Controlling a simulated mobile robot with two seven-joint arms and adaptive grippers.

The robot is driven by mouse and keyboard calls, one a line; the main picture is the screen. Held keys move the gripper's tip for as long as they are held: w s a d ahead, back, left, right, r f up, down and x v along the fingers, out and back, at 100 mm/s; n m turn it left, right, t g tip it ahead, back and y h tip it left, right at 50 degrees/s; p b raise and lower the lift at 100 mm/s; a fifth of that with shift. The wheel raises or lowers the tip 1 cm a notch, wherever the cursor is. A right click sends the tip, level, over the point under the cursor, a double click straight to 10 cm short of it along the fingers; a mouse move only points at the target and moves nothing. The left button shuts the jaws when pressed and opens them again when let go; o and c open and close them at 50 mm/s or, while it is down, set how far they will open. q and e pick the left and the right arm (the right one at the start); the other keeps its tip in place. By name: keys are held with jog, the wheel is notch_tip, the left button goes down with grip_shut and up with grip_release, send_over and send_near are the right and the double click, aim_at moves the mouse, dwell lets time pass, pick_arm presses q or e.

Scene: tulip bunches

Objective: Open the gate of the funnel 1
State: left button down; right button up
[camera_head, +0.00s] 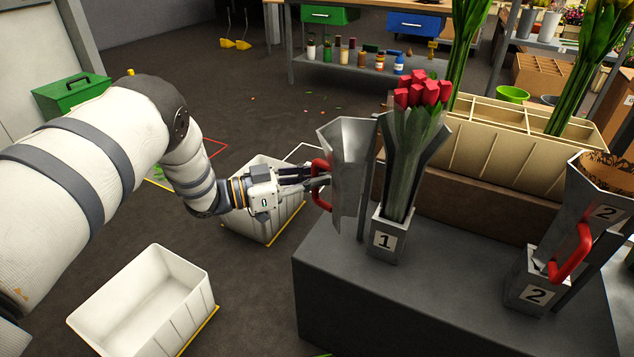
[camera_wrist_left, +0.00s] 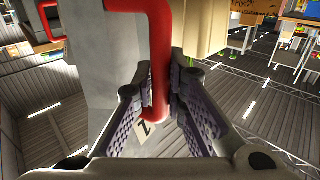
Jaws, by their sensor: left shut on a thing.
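Funnel 1 (camera_head: 384,242) stands on a grey block, marked with a "1" label. A bunch of red tulips (camera_head: 421,93) in a clear wrap stands upright in it. Its grey metal gate (camera_head: 348,170) is swung out to the left, away from the flowers. My left gripper (camera_head: 318,180) is shut on the gate's red handle (camera_head: 320,166). The red handle also shows between the fingers in the left wrist view (camera_wrist_left: 159,60). The right gripper is not in view.
Funnel 2 (camera_head: 538,287), with its own red handle (camera_head: 571,254), stands at the right of the grey block (camera_head: 430,310). White bins (camera_head: 150,300) stand on the floor at left. A cream divided crate (camera_head: 470,150) is behind the tulips.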

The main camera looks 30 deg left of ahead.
pick_arm(q)
jog(key=shift+w+a, duration=0.15)
jog(key=shift+w, duration=0.05)
dwell(0.3)
jog(key=c, duration=1.6)
grip_release()
jog(key=shift+s, duration=0.1)
jog(key=v, duration=1.2)
